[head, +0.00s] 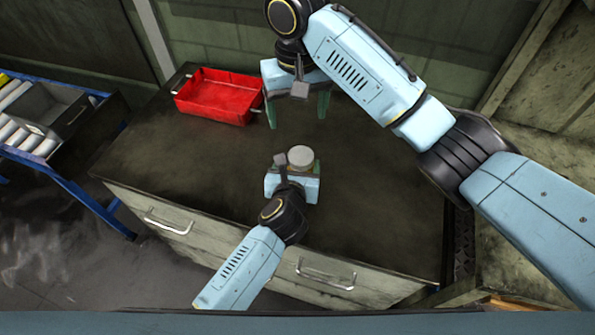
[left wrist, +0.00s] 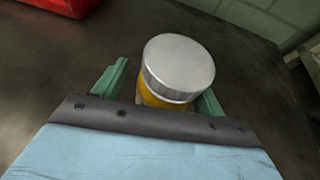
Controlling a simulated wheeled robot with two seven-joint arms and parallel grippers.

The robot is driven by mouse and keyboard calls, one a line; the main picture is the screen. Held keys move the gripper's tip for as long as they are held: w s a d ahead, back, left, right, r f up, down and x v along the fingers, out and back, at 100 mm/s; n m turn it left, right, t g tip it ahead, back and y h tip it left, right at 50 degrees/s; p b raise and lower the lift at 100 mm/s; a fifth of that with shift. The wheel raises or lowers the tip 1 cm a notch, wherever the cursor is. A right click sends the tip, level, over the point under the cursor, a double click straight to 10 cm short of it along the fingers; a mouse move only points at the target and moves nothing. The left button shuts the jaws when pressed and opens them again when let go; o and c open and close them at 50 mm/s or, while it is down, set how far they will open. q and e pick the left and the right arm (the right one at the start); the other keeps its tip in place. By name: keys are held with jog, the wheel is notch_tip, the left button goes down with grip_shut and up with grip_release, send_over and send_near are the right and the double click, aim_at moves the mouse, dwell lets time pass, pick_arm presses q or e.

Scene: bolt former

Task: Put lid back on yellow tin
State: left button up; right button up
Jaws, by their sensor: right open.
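The yellow tin (left wrist: 163,98) stands on the dark worktop, with its silver lid (left wrist: 178,66) on top. The lid also shows as a pale disc in the head view (head: 301,156); there the tin's body is mostly hidden. I cannot tell whether the lid is fully seated. My left gripper (head: 294,166) is low at the worktop with its green fingers on either side of the tin. In the left wrist view a clear gap shows between the left finger and the tin; the right finger is close to it. My right gripper (head: 298,119) is open and empty, beyond the tin.
A red tray (head: 219,109) stands at the back left of the worktop (head: 170,160). A blue-framed rack (head: 60,140) with grey bins is at the far left. A wall (head: 90,30) runs behind. The worktop's left and right parts are clear.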

pick_arm(q)
jog(key=shift+o, duration=0.8)
jog(key=p+v, duration=0.1)
jog(key=v, duration=1.2)
jog(key=shift+s+p, duration=0.2)
jog(key=shift+p, duration=0.15)
jog(key=shift+a, duration=0.1)
